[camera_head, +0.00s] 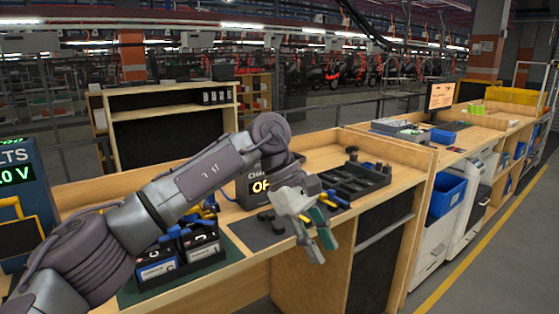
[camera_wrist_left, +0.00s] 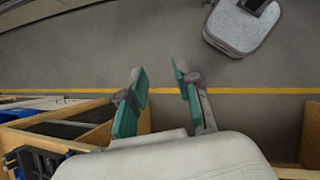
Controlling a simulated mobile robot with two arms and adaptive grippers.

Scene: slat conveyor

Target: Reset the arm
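My left arm reaches in from the left in the head view, across the wooden workbench (camera_head: 212,277). My left gripper (camera_head: 318,243) hangs over the bench's front edge, fingers pointing down and forward. In the left wrist view my left gripper (camera_wrist_left: 160,82) shows two teal-padded fingers spread apart with nothing between them. Grey floor and a yellow line lie beyond the fingertips. My right gripper is in neither view.
A black divided tray (camera_head: 357,183) sits on the bench right of my gripper. Battery-like blocks (camera_head: 203,244) stand in a holder on a green mat, partly behind my arm. A display box (camera_head: 250,189) is partly hidden. A blue bin (camera_head: 446,196) is at right; the aisle floor (camera_head: 500,265) is clear.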

